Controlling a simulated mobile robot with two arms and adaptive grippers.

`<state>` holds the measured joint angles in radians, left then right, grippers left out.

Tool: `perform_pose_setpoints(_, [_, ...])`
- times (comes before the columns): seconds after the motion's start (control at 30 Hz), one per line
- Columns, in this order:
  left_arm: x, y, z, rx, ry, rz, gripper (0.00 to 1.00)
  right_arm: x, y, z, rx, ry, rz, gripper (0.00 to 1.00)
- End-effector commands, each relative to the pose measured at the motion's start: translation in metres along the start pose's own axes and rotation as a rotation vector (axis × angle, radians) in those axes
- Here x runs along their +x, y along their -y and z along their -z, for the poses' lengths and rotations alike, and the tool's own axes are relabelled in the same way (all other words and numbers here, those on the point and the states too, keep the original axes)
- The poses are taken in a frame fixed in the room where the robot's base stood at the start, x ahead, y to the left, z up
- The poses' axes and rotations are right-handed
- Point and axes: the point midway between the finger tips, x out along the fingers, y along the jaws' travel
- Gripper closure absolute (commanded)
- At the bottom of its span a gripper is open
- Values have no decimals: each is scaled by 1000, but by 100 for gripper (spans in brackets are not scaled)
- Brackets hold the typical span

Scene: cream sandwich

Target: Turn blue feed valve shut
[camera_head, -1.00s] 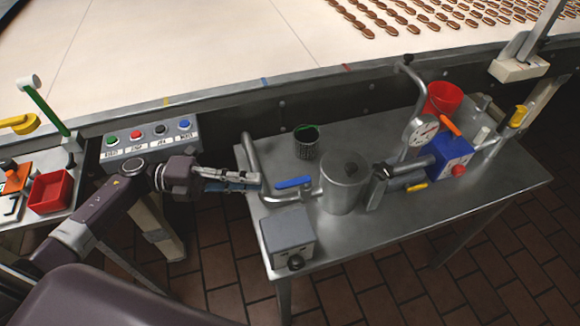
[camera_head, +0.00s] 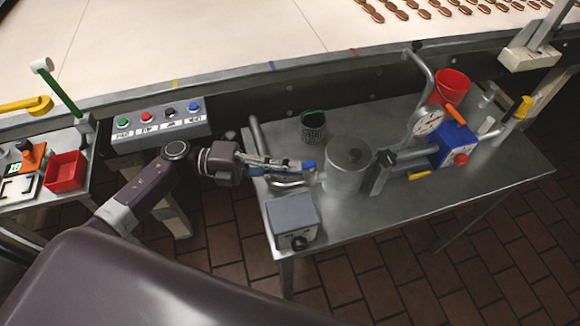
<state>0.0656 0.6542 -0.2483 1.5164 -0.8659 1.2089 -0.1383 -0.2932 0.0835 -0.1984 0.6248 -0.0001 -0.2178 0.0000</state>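The blue feed valve handle (camera_head: 309,166) shows only as a short blue end beside the steel pot (camera_head: 347,172), on the pipe at the left of the metal table. My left gripper (camera_head: 298,165) reaches in from the left and overlaps the handle, hiding most of it. The fingers lie along the handle. I cannot tell whether they touch it or how far apart they are. My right gripper is not in view.
A grey box with a black knob (camera_head: 292,221) stands at the table's front left. A dark green-rimmed cup (camera_head: 313,127) is behind the valve. A pressure gauge (camera_head: 428,121), blue pump (camera_head: 449,147) and red bucket (camera_head: 452,86) are to the right. A button panel (camera_head: 158,124) is left.

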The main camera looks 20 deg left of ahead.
Motion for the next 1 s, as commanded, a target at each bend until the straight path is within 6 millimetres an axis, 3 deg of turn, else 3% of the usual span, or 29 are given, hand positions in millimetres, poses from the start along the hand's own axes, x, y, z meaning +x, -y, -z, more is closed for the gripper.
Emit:
perform_pose_setpoints(0.43, [0,2,2,-3,28,-1,100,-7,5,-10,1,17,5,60])
perform_pose_setpoints(1.0, [10,3,17,-6,377,0,100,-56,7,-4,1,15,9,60])
